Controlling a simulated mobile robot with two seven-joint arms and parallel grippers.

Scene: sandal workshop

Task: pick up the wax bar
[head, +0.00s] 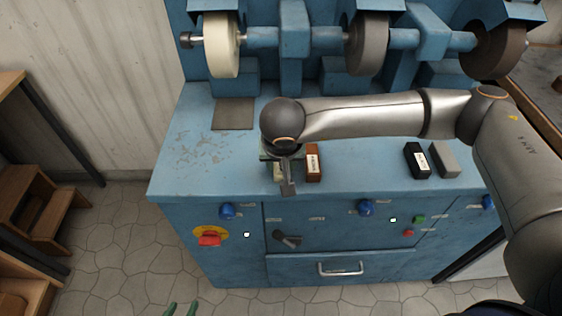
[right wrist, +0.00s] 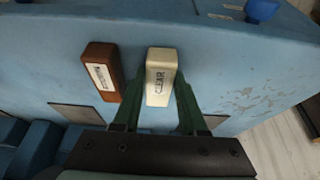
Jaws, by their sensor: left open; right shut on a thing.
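A cream-white wax bar (right wrist: 161,75) with a dark CLEAR label is between the green fingers of my right gripper (right wrist: 158,92) in the right wrist view. The gripper is shut on its near end. In the head view my right wrist hides most of the bar (head: 277,173); I cannot tell whether it touches the bench top. A brown bar (head: 313,163) with a white label lies just beside it, also in the right wrist view (right wrist: 101,70). My left gripper (head: 182,309) shows only its green fingertips at the bottom edge of the head view, apart and empty.
A black bar (head: 417,160) and a grey bar (head: 444,159) lie further right on the blue bench (head: 185,150). Grinding wheels (head: 222,45) stand along the back. A dark plate (head: 233,114) lies at the back left. The bench's left front top is clear.

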